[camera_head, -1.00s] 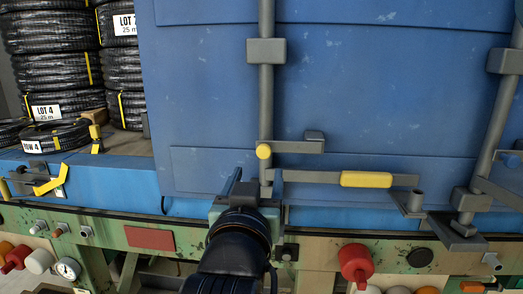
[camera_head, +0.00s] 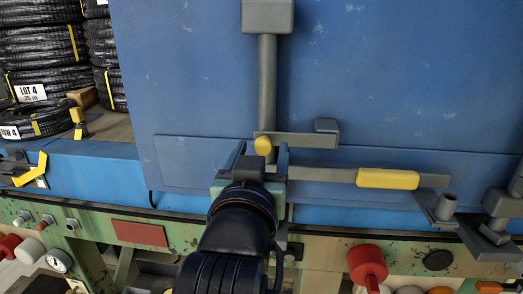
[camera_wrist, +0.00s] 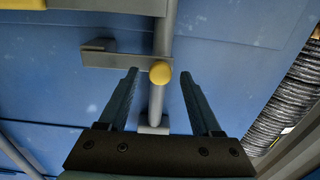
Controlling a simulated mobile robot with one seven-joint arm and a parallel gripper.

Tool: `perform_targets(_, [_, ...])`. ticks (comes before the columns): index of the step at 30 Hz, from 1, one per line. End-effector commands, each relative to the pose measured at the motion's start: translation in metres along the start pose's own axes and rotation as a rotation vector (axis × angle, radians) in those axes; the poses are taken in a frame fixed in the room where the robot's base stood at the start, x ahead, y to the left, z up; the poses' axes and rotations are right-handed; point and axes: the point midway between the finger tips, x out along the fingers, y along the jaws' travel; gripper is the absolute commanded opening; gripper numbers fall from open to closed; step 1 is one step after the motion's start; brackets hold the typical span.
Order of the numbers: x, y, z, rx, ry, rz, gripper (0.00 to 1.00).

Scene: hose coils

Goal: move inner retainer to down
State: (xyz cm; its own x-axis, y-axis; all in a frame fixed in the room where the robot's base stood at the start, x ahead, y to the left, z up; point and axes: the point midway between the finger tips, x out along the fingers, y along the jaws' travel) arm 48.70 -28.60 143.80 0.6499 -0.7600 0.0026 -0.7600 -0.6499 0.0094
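The likely inner retainer is a short grey bar (camera_head: 296,139) with an upturned end and a round yellow knob (camera_head: 263,146), on the vertical grey rod (camera_head: 267,90) of the blue door. It lies roughly level, its end to the right of the rod. In the wrist view the retainer (camera_wrist: 118,60) appears reversed, its end to the left. My gripper (camera_head: 260,152) is open and empty, pointing at the door. In the wrist view its fingers (camera_wrist: 159,76) stand either side of the rod, with the knob (camera_wrist: 160,73) between their tips; contact is not visible.
A grey lever with a yellow grip (camera_head: 388,179) extends right, just below the retainer. Its bracket (camera_head: 441,208) is farther right. Black hose coils (camera_head: 42,55) are stacked at left. A green panel (camera_head: 90,232) with red knobs (camera_head: 368,264) runs below.

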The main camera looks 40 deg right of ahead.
Motion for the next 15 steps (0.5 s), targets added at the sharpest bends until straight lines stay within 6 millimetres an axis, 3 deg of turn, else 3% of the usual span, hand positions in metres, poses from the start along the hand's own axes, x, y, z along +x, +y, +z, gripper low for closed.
perform_targets(2, [0.0001,0.0000,0.0001,0.000,0.000,0.000,0.49])
perform_targets(10, [0.0003,0.0000,0.0002,0.000,0.000,0.000,0.01])
perform_targets(15, [0.0003,0.0001,0.0002,0.000,-0.001,0.000,0.00])
